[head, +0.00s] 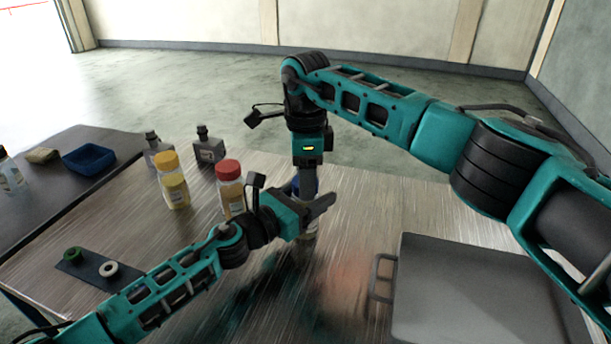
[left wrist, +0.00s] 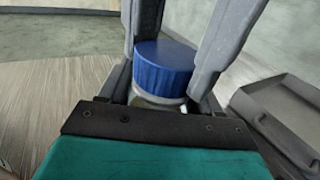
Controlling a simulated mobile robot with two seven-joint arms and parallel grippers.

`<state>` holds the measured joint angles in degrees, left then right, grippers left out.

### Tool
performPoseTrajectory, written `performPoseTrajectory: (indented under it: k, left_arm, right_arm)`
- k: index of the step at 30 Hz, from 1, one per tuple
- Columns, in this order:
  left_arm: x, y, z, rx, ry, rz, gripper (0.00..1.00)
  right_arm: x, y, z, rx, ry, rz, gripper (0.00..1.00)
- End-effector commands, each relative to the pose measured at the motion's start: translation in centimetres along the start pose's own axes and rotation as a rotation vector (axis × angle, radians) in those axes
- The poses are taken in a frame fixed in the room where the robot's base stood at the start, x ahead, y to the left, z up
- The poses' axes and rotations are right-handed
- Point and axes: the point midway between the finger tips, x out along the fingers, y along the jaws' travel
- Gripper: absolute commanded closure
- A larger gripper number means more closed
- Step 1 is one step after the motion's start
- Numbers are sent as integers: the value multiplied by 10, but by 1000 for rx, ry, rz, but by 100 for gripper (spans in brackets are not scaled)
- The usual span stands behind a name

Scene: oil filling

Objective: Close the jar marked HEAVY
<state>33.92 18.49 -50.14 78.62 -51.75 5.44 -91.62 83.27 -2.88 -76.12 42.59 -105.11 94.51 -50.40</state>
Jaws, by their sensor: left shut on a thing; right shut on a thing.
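A jar with a ribbed blue lid (left wrist: 164,68) stands upright between my grippers; a strip of its pale body (left wrist: 152,101) shows under the lid in the left wrist view. In the head view the blue lid (head: 296,187) is mostly hidden. My left gripper (head: 318,208) is shut around the jar's body from the left. My right gripper (head: 307,187) points down from above, its fingers shut on the lid's sides. The lid sits on the jar's top; I cannot tell how tightly. No HEAVY marking is readable.
A yellow-lidded jar (head: 173,185) and a red-lidded jar (head: 230,190) stand left of the arms, before two dark bottles (head: 208,148). A dark strip holds a green ring (head: 72,255) and a white ring (head: 108,269). A grey tray (head: 480,290) lies at right. A blue bin (head: 89,159) is far left.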

Motion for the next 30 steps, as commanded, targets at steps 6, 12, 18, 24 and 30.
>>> performPoseTrajectory:
  k: [6, 12, 18, 24, 30]
  left_arm:
    - [0, 1, 0, -1, 0, 3, 100]
    - [0, 1, 0, -1, 0, 3, 100]
    - [0, 1, 0, 0, 0, 3, 100]
    - [0, 2, 0, 0, 0, 4, 100]
    - [0, 1, 0, 0, 1, 3, 100]
  right_arm:
    - [0, 1, 1, 4, -1, 3, 86]
    - [0, 1, 1, 4, -1, 2, 31]
    - [0, 1, 1, 4, -1, 3, 20]
    - [-2, 1, 1, 3, -1, 3, 20]
    - [-28, 0, 1, 3, -2, -1, 20]
